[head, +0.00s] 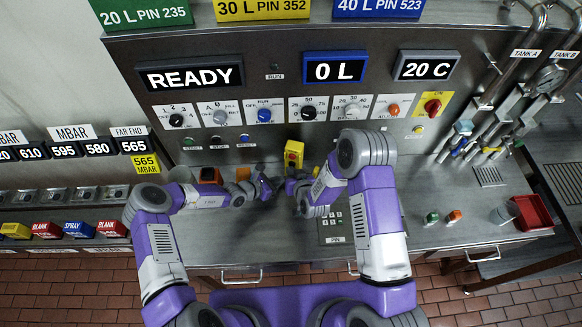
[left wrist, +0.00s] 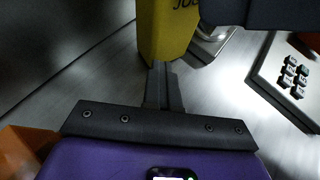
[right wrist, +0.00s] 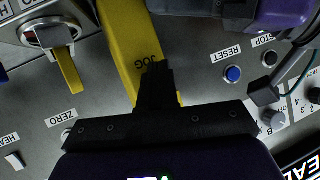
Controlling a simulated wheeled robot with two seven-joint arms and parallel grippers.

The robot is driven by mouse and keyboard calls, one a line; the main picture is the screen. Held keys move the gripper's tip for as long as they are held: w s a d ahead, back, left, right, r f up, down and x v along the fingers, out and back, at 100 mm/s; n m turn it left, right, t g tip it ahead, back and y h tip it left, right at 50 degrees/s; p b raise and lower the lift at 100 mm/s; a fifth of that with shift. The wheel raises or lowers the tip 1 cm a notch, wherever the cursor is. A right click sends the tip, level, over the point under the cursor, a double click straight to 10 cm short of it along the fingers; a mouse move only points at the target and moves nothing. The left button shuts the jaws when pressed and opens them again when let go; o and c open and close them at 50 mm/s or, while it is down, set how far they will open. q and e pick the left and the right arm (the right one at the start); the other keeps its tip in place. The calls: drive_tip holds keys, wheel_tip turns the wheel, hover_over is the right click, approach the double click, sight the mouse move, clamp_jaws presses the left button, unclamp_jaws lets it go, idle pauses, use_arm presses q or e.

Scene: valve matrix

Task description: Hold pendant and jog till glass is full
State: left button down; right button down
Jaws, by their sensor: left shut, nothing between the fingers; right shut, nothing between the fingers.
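The yellow pendant (head: 293,152) stands upright near the panel's lower middle, with a red button at its top. Its JOG lettering shows in the right wrist view (right wrist: 130,35), and its lower end shows in the left wrist view (left wrist: 160,30). My left gripper (head: 274,184) is shut and empty, its fingertips just below the pendant's edge in the left wrist view (left wrist: 160,70). My right gripper (head: 292,182) is shut and empty, its fingertips (right wrist: 155,72) over the pendant by the JOG label; contact cannot be told. A clear glass-like shape (head: 502,214) stands faintly at the right.
The display (head: 335,68) reads 0 L; another (head: 190,75) reads READY. A keypad (head: 335,222) lies on the counter near my right arm.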

idle(0.8)
drive_tip(key=shift+s+a, duration=0.2)
drive_tip(key=shift+s, duration=0.3)
drive_tip(key=shift+s+a, duration=0.2)
drive_tip(key=shift+s, duration=0.3)
drive_tip(key=shift+s, duration=0.1)
drive_tip(key=s, duration=0.1)
drive_tip(key=s+a, duration=0.1)
drive_tip(key=s, duration=0.2)
drive_tip(key=shift+s+a, duration=0.25)
drive_tip(key=shift+a, duration=0.1)
use_arm(q)
drive_tip(key=c, duration=1.4)
unclamp_jaws()
drive_tip(key=shift+o, duration=0.2)
